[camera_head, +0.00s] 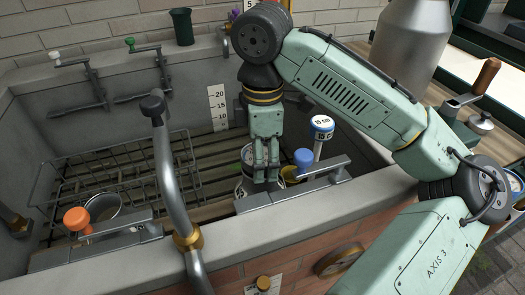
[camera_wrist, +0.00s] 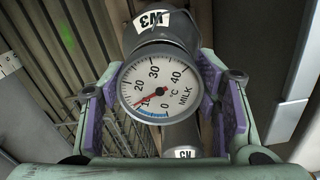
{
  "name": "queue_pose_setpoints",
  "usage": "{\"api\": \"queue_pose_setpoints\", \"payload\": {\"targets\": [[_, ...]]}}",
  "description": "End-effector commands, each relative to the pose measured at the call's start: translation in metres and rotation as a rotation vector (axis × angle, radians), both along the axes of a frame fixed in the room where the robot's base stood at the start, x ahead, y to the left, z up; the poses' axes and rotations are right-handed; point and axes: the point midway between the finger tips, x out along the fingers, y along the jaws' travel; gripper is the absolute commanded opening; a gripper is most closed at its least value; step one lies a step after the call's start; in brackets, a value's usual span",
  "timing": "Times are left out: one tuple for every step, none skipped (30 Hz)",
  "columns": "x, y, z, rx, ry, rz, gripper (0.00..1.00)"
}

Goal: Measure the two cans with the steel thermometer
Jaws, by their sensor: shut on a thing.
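My gripper (camera_head: 265,178) is shut on the steel thermometer, whose round white dial (camera_wrist: 160,88) sits between the purple finger pads in the wrist view. The dial reads MILK and °C; its red needle points near 10. A dark grey rounded metal body (camera_wrist: 160,32) with a code label shows behind the dial. A smaller grey cylinder with a similar label (camera_wrist: 186,152) shows below it. In the head view the gripper points down into the trough, over a pale container (camera_head: 247,186) mostly hidden by the fingers. Whether the stem is inside a can cannot be told.
A wire rack (camera_head: 120,172) lies left in the trough. A bent grey pipe (camera_head: 165,170) rises in front. An orange knob (camera_head: 76,218) is at left.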

Motion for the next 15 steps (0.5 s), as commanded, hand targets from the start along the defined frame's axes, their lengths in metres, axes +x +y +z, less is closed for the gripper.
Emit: {"api": "queue_pose_setpoints", "payload": {"targets": [[-0.0005, 0.0000, -0.0065, -0.003, 0.005, 0.000, 0.24], [-0.0005, 0.0000, -0.0078, -0.003, 0.005, 0.000, 0.24], [-0.0006, 0.0001, -0.0090, -0.003, 0.006, 0.000, 0.20], [-0.0007, 0.0001, -0.0096, -0.003, 0.007, 0.000, 0.20], [-0.0007, 0.0001, -0.0100, -0.003, 0.007, 0.000, 0.20], [-0.0008, 0.0001, -0.0104, -0.004, 0.007, 0.000, 0.20], [-0.0009, 0.0002, -0.0107, -0.005, 0.008, 0.000, 0.20], [-0.0009, 0.0002, -0.0110, -0.005, 0.008, 0.000, 0.20], [-0.0010, 0.0001, -0.0112, -0.005, 0.008, 0.000, 0.20], [-0.0011, 0.0002, -0.0114, -0.004, 0.008, 0.001, 0.20], [-0.0011, 0.0002, -0.0116, -0.004, 0.008, 0.001, 0.20], [-0.0012, 0.0003, -0.0119, -0.004, 0.009, 0.001, 0.60], [-0.0013, 0.0003, -0.0120, -0.004, 0.009, 0.001, 0.62], [-0.0013, 0.0003, -0.0121, -0.004, 0.010, 0.001, 0.64], [-0.0014, 0.0003, -0.0121, -0.004, 0.010, 0.001, 0.67]]}}
